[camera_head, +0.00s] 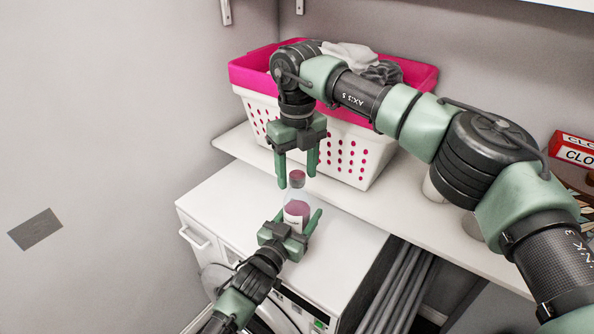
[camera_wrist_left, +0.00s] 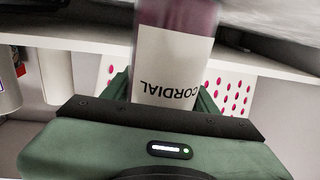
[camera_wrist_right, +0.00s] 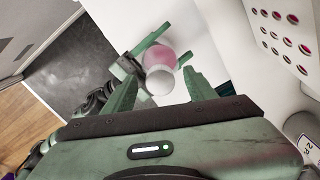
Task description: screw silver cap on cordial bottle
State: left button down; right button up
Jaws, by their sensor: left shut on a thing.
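The cordial bottle (camera_head: 297,208) holds pink liquid and looks upright in the head view. Its white label reads CORDIAL in the left wrist view (camera_wrist_left: 172,70). My left gripper (camera_head: 298,217) is shut around the lower bottle. My right gripper (camera_head: 297,179) points down from above, its open fingers on either side of the bottle's top. In the right wrist view the bottle (camera_wrist_right: 160,62) shows between the open fingers, with a pale round top facing the camera. I cannot tell whether this top is the silver cap or the bare mouth. No separate cap shows.
A white washer or dryer (camera_head: 235,215) stands below the bottle. Behind is a white shelf (camera_head: 375,205) with a pink-rimmed laundry basket (camera_head: 255,105) close to my right gripper. Red boxes (camera_head: 575,150) and pale containers stand at the right. Open space lies left.

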jog(key=shift+r, duration=0.15)
notch_tip(320, 180, up, 12)
dwell(0.5)
pick_arm(q)
jog(key=shift+c, duration=1.8)
grip_release()
jog(key=b+v, duration=0.1)
jog(key=v, duration=0.6)
jog(key=shift+s+a+f, duration=0.1)
jog(key=shift+s+a, duration=0.05)
jog(key=shift+s, duration=0.2)
pick_arm(e)
jog(key=shift+f, duration=0.6)
